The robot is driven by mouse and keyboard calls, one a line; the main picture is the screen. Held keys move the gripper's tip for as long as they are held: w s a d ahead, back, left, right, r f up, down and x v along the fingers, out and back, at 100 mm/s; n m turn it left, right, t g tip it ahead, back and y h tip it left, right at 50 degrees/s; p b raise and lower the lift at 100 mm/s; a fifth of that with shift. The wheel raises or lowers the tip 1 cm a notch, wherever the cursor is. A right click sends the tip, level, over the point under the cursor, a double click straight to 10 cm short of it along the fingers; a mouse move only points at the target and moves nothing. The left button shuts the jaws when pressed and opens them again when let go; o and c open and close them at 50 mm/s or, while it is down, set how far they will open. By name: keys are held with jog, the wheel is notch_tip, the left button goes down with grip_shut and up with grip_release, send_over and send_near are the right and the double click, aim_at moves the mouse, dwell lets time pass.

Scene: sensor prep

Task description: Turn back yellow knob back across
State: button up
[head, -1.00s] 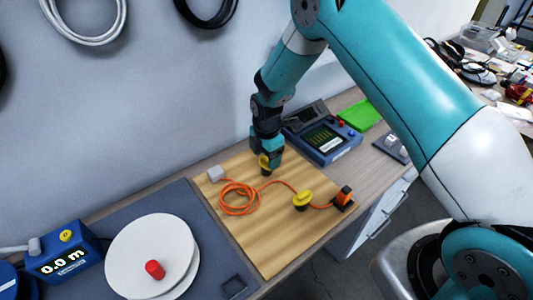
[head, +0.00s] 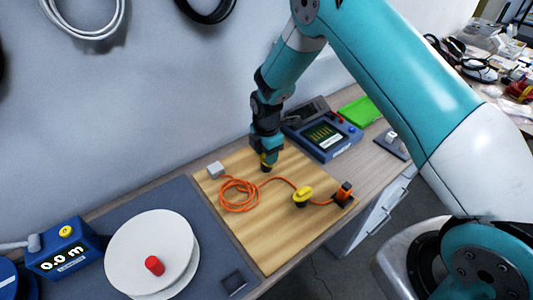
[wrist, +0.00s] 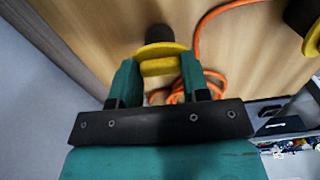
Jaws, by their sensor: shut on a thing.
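The back yellow knob (wrist: 158,66) stands on the wooden board (head: 272,232) and sits between the two green fingers in the wrist view. My gripper (wrist: 157,78) is shut on its yellow bar. In the head view, my gripper (head: 267,157) points down at the back of the board and hides most of this knob (head: 266,163). The front yellow knob (head: 303,193) stands apart, nearer the board's right side. Part of it shows at the upper right of the wrist view (wrist: 314,38).
An orange cable (head: 240,197) lies coiled beside the knobs, running from a grey block (head: 215,170) to an orange-black connector (head: 343,193). A blue instrument (head: 325,137) stands behind right. White discs with a red knob (head: 154,266) and a blue meter (head: 66,250) are left.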

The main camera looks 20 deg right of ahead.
jog(key=m+b, duration=0.2)
jog(key=m, duration=0.2)
jog(key=m+b, duration=0.2)
jog(key=m, duration=0.2)
jog(key=m+b, duration=0.1)
jog(key=m, duration=0.4)
jog(key=shift+w+r+m+b, duration=0.1)
jog(key=shift+m+b, duration=0.45)
jog(key=shift+m, duration=1.55)
jog(key=o, duration=0.9)
notch_tip(320, 180, up, 17)
jog(key=b, duration=0.2)
jog(key=shift+r+b, duration=0.2)
jog(key=shift+b, duration=0.15)
